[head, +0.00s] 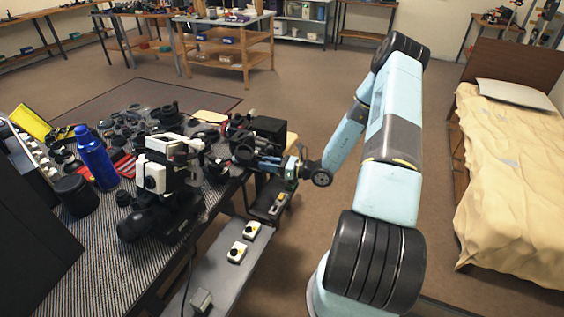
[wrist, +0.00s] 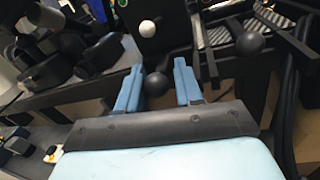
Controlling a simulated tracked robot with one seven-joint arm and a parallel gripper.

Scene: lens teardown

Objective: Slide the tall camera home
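My gripper (wrist: 157,72) is open, its two blue fingers apart. A black ball knob (wrist: 156,84) shows between the fingers, with a small gap visible on the right; I cannot tell whether it touches the left finger. In the head view my gripper (head: 262,163) is at the right edge of the workbench, beside a dark boxy device (head: 268,129). A tall white-and-black device (head: 155,174) stands on the bench to the left of my gripper. I cannot tell for sure which of these is the tall camera. My gripper partly hides the parts around the knob.
A second black knob (wrist: 250,43) and a white ball (wrist: 147,28) are near my fingers. A blue bottle (head: 95,158) and many small parts crowd the bench. A grey lower shelf (head: 215,268) holds small white blocks. A bed (head: 515,180) stands at right.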

